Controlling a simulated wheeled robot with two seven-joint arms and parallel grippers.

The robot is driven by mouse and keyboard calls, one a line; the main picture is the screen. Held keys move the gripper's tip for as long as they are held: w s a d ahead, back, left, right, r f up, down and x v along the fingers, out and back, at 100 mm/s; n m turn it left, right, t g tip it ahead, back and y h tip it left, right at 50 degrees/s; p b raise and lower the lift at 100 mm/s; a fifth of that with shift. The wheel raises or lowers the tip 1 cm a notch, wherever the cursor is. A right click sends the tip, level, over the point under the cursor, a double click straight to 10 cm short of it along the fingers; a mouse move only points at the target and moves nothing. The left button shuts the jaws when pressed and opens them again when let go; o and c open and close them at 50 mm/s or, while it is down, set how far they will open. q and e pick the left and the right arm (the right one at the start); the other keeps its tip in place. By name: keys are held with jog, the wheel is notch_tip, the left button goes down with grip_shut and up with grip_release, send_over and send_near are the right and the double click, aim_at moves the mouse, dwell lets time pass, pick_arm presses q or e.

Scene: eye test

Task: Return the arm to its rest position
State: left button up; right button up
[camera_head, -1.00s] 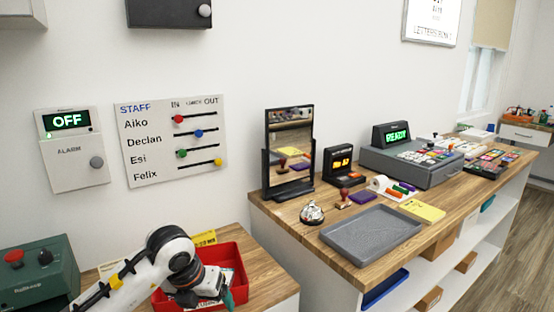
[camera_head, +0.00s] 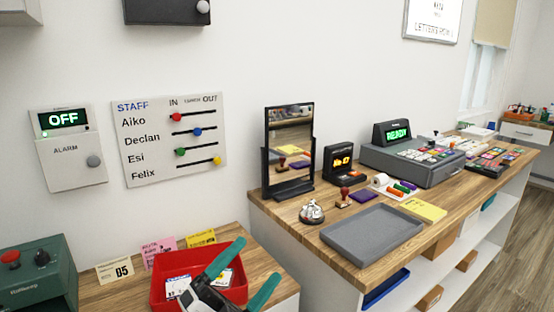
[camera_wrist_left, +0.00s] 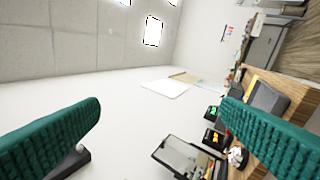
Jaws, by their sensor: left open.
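My left gripper (camera_head: 240,272) shows at the bottom of the head view, in front of the red tray (camera_head: 163,291). Its two teal fingers are spread apart with nothing between them. In the left wrist view the same gripper (camera_wrist_left: 160,135) shows its teal fingers wide apart, with wall and ceiling between them. Most of the left arm is below the edge of the head view. My right gripper is not in view.
The red tray holds white cards. Beside it stand a number card (camera_head: 115,271) and a green machine (camera_head: 35,272). The counter to the right bears a grey tray (camera_head: 372,238), a bell (camera_head: 311,212), a mirror (camera_head: 290,150) and a cash register (camera_head: 412,160). The wall has a staff board (camera_head: 150,172).

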pick_arm(q)
jog(key=w+a+f+n+t+y, duration=0.2)
jog(key=a+f+n+t+y, duration=0.35)
jog(key=a+n+y, duration=0.6)
jog(key=s+a+f+n+g+y, duration=0.3)
jog(key=f+n+g+y, duration=0.15)
jog(key=f, duration=0.25)
jog(key=s+a+f+n+g+y, duration=0.3)
jog(key=f+n+y, duration=0.15)
jog(key=f, duration=0.35)
jog(key=s+f+n+g+h, duration=0.1)
jog(key=s+f+g, duration=0.45)
jog(key=s, duration=0.35)
jog(key=s+f+n+g+h, duration=0.1)
jog(key=s+f+g+h, duration=0.1)
jog(key=s+f+g, duration=0.5)
jog(key=s+d+f+p, duration=0.1)
jog(key=s+f, duration=0.1)
jog(key=f, duration=1.1)
jog(key=s+f+p, duration=0.1)
jog(key=s+f, duration=0.1)
jog(key=f, duration=1)
jog(key=s+a+f, duration=0.2)
jog(key=s+f, duration=1.1)
jog(key=s, duration=0.1)
jog(key=shift+s+a+p, duration=0.3)
jog(key=shift+s+p, duration=0.05)
jog(key=shift+p, duration=0.1)
